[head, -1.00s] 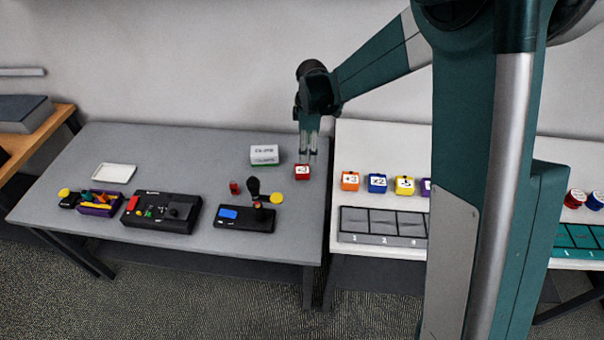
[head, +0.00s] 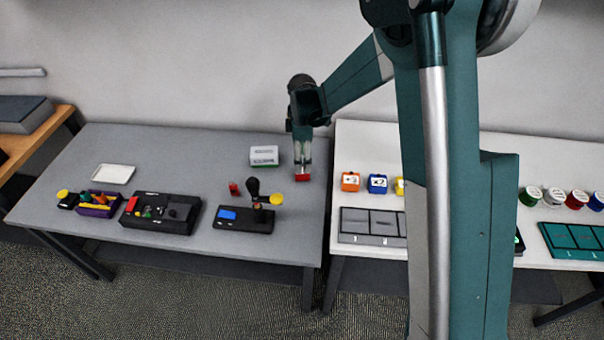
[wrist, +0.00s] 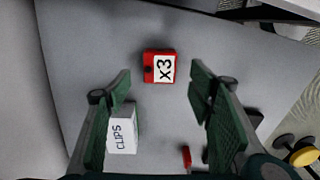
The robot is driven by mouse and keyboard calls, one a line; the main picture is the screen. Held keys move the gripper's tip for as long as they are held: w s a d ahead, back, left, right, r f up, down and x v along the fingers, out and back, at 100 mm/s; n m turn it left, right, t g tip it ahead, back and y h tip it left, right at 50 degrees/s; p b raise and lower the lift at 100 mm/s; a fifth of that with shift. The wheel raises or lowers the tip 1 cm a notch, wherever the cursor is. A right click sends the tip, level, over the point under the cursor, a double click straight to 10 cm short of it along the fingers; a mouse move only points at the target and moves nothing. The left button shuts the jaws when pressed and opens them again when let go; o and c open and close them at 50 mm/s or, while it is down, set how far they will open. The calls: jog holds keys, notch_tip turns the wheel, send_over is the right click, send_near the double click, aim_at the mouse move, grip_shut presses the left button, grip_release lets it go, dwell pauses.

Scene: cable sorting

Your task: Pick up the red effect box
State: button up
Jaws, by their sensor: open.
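The red effect box (head: 304,177) sits on the grey table near its right edge, partly hidden by my gripper in the head view. In the wrist view the red effect box (wrist: 159,67) shows a white label reading "x3". My gripper (head: 302,163) points down, directly over the box. In the wrist view my open gripper (wrist: 160,78) has one finger on each side of the picture. The box appears in line with the gap, beyond the fingertips, with nothing held.
A white-topped clips box (wrist: 122,136) stands to the left in the wrist view, also visible in the head view (head: 264,155). A small red item (head: 234,188) and a black device with a blue screen (head: 243,219) are nearby. A white table (head: 345,262) adjoins right.

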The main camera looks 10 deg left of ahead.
jog(key=shift+f, duration=0.6)
jog(key=shift+f+b, duration=0.75)
jog(key=shift+f, duration=1.85)
jog(key=c, duration=1)
jog(key=shift+r+p, duration=1)
jog(key=shift+r, duration=4)
